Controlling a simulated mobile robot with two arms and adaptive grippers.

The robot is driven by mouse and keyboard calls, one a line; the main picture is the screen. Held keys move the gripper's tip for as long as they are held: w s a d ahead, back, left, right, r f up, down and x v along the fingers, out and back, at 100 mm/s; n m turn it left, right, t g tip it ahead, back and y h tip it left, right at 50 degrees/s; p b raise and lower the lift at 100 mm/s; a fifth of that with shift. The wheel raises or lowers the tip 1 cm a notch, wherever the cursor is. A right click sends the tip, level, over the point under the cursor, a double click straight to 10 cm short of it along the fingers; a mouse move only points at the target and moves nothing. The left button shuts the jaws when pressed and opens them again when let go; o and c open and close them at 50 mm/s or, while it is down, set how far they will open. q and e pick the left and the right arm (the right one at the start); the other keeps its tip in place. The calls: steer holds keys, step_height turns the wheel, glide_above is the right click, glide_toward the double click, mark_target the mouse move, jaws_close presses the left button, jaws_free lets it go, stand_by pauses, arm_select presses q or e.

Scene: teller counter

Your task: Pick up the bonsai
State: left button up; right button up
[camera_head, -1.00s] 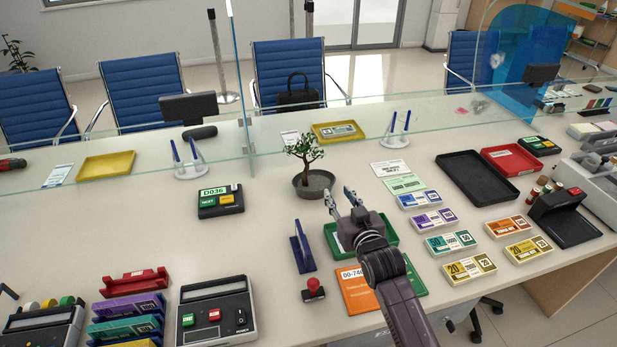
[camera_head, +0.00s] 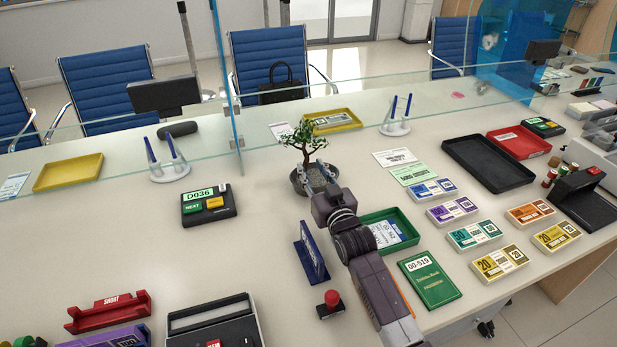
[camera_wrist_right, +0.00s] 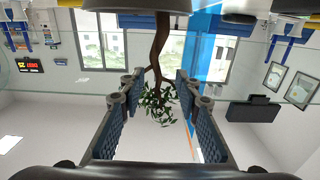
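The bonsai (camera_head: 304,141) is a small green tree with a brown trunk in a round dark grey pot (camera_head: 299,184), standing on the counter near the glass screen. My right gripper (camera_head: 318,181) is at the near side of the pot, its fingers partly hidden by my wrist in the head view. In the upside-down right wrist view, the gripper (camera_wrist_right: 160,115) is open, with one finger on each side of the picture. The bonsai's trunk (camera_wrist_right: 157,50) and leaves show in the gap between them, and the pot (camera_wrist_right: 140,5) is at the top edge. I cannot tell whether a finger touches it. My left gripper is not in view.
A green tray (camera_head: 402,219) and a green passbook (camera_head: 429,279) lie right of my arm. A blue upright holder (camera_head: 311,252) and red-handled stamp (camera_head: 331,303) stand left of it. A D036 caller box (camera_head: 208,206) is left of the pot. The glass screen (camera_head: 270,115) runs behind.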

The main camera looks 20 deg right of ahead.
mark_target(306, 155)
steer(key=shift+w+d+r, duration=0.1)
steer(key=shift+w+r, duration=0.1)
steer(key=shift+w, duration=1.3)
steer(key=shift+w+p, duration=0.35)
steer(key=shift+w, duration=1.75)
jaws_close()
